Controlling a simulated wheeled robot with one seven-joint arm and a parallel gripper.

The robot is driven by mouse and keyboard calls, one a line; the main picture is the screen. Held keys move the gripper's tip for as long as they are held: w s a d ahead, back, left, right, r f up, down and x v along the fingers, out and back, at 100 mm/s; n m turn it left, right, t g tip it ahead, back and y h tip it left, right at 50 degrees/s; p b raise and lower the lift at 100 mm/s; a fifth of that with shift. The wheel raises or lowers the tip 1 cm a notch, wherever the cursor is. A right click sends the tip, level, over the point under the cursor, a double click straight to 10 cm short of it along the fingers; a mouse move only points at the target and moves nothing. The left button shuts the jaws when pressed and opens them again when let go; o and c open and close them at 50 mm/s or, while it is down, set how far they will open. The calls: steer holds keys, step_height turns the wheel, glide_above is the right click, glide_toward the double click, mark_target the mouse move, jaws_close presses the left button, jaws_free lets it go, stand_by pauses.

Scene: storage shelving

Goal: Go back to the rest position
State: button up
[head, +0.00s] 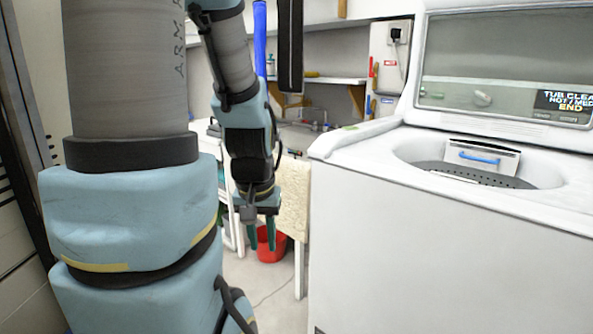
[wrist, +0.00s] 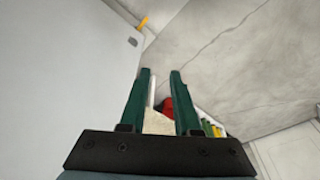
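My gripper (head: 262,236) hangs pointing down at the end of my arm, left of the white washing machine (head: 440,240) in the head view. In the wrist view its two green fingers (wrist: 160,75) stand apart with nothing between them, so it is open and empty. Beyond the fingertips the wrist view shows a grey floor (wrist: 225,65). The gripper appears apart from the washing machine's side.
A red bucket (head: 270,246) stands on the floor behind my gripper. A cream cloth (head: 294,198) hangs beside it from a white table. A shelf (head: 330,80) is on the back wall. The washing machine fills the right side; a dark-edged rack (head: 20,130) stands at far left.

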step_height(320, 180, down, 8)
steer(key=s+b, duration=0.1)
steer(key=b, duration=0.5)
step_height(320, 180, up, 23)
steer(key=p, duration=2.2)
steer(key=shift+f+g, duration=0.15)
steer(key=shift+g, duration=0.15)
